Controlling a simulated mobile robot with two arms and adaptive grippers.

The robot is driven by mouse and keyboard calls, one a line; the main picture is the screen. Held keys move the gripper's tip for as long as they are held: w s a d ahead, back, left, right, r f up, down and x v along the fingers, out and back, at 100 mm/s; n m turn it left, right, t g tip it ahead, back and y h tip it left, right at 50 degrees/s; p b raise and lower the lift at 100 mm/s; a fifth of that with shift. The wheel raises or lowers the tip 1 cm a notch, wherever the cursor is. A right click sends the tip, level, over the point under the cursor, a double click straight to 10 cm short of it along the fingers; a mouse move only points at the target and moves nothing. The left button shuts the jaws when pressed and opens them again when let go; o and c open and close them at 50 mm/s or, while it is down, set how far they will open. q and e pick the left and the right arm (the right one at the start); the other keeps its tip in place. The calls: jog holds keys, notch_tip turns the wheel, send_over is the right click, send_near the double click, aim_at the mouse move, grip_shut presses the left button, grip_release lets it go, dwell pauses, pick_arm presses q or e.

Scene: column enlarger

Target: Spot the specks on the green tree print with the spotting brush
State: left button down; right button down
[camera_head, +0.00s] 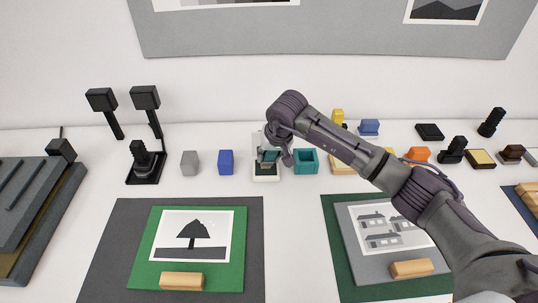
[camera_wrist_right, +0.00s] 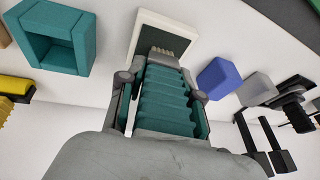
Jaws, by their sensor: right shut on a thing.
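The green tree print (camera_head: 192,238) lies at the front left, a dark tree on white with a green border. Specks on it are too small to tell. My right gripper (camera_head: 270,158) is far behind the print, low over a small cream-rimmed pad (camera_head: 265,178), which also shows in the right wrist view (camera_wrist_right: 138,36). The gripper is shut on a ridged teal thing (camera_wrist_right: 166,98) with a pale tip, apparently the spotting brush. The tip points to the pad; I cannot tell whether they touch. My left gripper is not in view.
A teal open box (camera_head: 306,161) stands just right of the pad. Blue (camera_head: 225,162) and grey (camera_head: 190,163) blocks stand left of it. A wooden block (camera_head: 182,281) lies on the print's front edge. A house print (camera_head: 385,227) lies right, partly behind my arm.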

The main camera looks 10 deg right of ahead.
jog(key=shift+f+b, duration=0.1)
jog(key=shift+b, duration=0.25)
dwell(1.1)
jog(key=shift+r+p, duration=1.3)
jog(key=shift+r, duration=2.3)
jog(key=shift+s, duration=0.1)
